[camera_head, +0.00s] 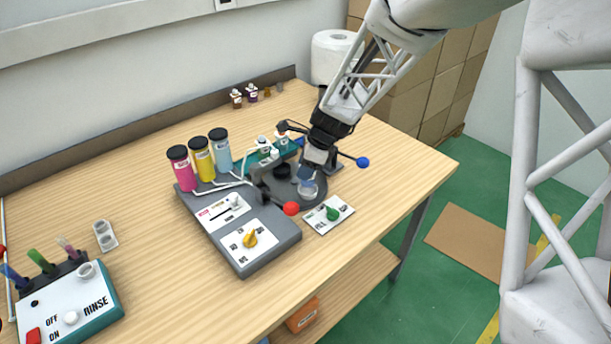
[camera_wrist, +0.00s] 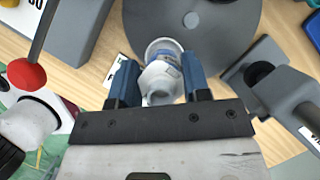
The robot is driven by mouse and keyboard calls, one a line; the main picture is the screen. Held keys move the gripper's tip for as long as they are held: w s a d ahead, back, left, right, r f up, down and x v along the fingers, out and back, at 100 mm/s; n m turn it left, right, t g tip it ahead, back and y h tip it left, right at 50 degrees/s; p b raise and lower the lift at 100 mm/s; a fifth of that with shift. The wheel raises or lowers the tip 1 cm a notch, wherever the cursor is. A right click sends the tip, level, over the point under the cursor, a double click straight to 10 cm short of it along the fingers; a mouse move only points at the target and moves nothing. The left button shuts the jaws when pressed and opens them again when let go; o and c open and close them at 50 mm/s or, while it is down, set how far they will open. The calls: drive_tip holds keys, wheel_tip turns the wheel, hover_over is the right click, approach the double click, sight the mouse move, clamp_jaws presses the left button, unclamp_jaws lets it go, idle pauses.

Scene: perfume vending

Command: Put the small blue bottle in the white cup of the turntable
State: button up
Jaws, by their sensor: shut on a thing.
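The grey turntable (camera_head: 318,203) is a round disc at the machine's right side; it also shows in the wrist view (camera_wrist: 232,32). My gripper (camera_head: 307,181) points down over its front right part. In the wrist view, the blue fingers of my gripper (camera_wrist: 160,88) are shut on the small bottle (camera_wrist: 160,82), which looks pale and blue-tinted. A whitish, translucent round rim, seemingly the white cup (camera_wrist: 163,46), shows just beyond it and also under the fingers in the head view (camera_head: 308,192). I cannot tell how deep the bottle sits in the cup. The fingers hide part of both.
A red-ball lever (camera_head: 291,208) stands close left of the gripper, and a blue-ball lever (camera_head: 362,162) to its right. A plate with a green knob (camera_head: 332,213) lies in front. The right table corner is clear.

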drive_tip(key=shift+f, duration=1.75)
drive_tip(key=shift+f, duration=0.1)
drive_tip(key=o, duration=0.9)
drive_tip(key=v, duration=1.2)
